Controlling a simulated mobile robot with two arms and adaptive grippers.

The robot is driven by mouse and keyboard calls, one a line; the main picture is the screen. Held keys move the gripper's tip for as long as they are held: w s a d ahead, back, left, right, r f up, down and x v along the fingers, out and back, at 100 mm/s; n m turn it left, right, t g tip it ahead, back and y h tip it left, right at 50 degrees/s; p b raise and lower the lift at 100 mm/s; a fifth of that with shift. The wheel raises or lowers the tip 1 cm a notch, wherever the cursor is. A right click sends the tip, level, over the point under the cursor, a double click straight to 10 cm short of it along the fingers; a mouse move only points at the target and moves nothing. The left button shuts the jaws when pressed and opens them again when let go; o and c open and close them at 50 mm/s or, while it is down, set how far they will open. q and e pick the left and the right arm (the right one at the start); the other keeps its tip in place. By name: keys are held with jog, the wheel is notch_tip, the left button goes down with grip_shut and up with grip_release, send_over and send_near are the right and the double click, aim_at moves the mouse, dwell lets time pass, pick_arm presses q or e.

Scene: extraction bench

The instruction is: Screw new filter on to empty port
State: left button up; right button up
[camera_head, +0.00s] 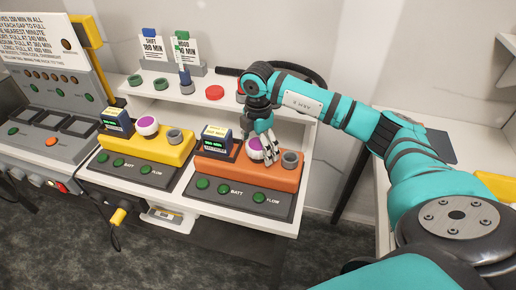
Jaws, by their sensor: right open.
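An orange pump unit (235,167) sits on the white bench. On it are a white round filter (254,154) with a purple centre and a grey cylindrical port (290,159) with a dark opening. My right gripper (268,153) points down over the orange unit, open, its fingers at the filter's right side and partly covering it. I cannot tell whether they touch it. A yellow pump unit (146,144) to the left carries a similar white and purple filter (147,125) and a grey port (174,136). My left gripper is not in view.
A shelf behind holds green caps (161,84), a red disc (215,93), a dark cylinder (186,87) and sign cards (153,50). A grey charging station (48,146) stands at left. Small display boxes (216,141) sit beside the filters.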

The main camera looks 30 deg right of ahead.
jog(key=n+b, duration=0.1)
jog(key=n, duration=0.4)
jog(key=shift+f+n, duration=0.15)
jog(key=shift+n, duration=0.15)
jog(key=n+b, duration=0.2)
jog(key=n, duration=0.4)
jog(key=shift+n, duration=0.4)
jog(key=n+b, duration=0.2)
jog(key=n, duration=0.4)
jog(key=shift+n, duration=0.4)
jog(key=n, duration=0.3)
jog(key=shift+b, duration=0.4)
jog(key=shift+n, duration=1.2)
jog(key=shift+c, duration=0.4)
